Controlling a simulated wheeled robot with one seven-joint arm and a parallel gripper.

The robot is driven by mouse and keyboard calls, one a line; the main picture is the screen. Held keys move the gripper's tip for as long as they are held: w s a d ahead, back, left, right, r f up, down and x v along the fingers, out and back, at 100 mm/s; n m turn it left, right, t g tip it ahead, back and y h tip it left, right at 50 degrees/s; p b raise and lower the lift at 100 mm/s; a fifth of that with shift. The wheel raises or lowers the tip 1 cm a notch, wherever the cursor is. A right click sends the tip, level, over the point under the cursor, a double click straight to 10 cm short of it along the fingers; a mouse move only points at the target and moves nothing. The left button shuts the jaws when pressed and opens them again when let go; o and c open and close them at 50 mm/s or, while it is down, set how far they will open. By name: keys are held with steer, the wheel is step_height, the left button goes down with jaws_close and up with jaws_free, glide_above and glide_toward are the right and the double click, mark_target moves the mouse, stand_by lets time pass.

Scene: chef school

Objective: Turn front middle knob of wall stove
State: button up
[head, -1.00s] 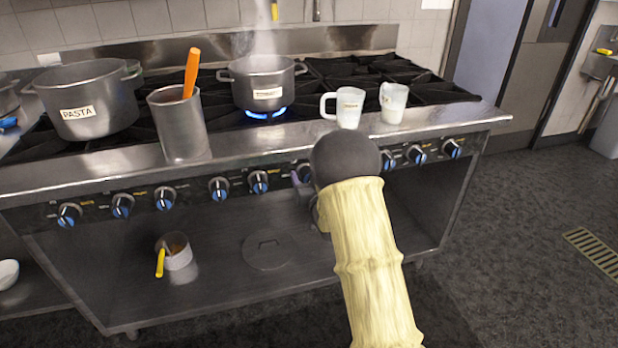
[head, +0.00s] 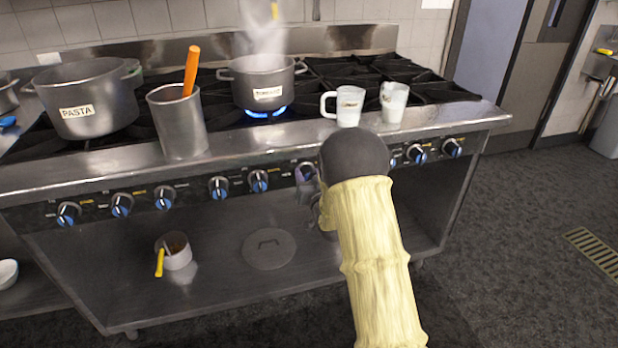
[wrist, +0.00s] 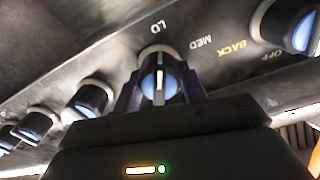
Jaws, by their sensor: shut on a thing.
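The wall stove (head: 235,160) has a row of blue and silver knobs along its front panel. My gripper (wrist: 160,85) is shut on one knob (wrist: 158,80), with a dark purple finger on either side of it. The knob's pointer stands nearly upright in the wrist view, near the "LO" mark. In the head view this knob (head: 306,172) shows just left of my dark wrist, and the fingers are mostly hidden. My arm covers part of the panel to its right.
A steaming pot (head: 262,85) stands over a lit blue flame. Two white mugs (head: 349,106) (head: 394,102), a PASTA pot (head: 86,100) and a steel container with an orange handle (head: 180,125) stand on the stove. Neighbouring knobs (wrist: 88,100) (wrist: 290,25) flank the held one.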

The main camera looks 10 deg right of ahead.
steer(key=m+b, duration=0.1)
steer(key=m, duration=0.3)
steer(key=shift+d+f, duration=0.1)
steer(key=shift+d, duration=0.05)
steer(key=m+b, duration=0.1)
steer(key=m, duration=0.2)
steer(key=shift+m, duration=0.3)
steer(key=m, duration=0.3)
steer(key=shift+m, duration=0.3)
steer(key=m, duration=0.3)
steer(key=shift+d+m, duration=0.1)
steer(key=shift+m, duration=0.2)
steer(key=m, duration=0.3)
steer(key=shift+f+m+p, duration=0.1)
steer(key=shift+m+p, duration=0.3)
steer(key=m+p, duration=0.1)
steer(key=m, duration=0.3)
steer(key=shift+f, duration=0.1)
steer(key=m, duration=0.4)
steer(key=shift+p, duration=0.35)
steer(key=shift+f+m, duration=0.1)
steer(key=shift+m, duration=1.9)
steer(key=shift+a, duration=0.2)
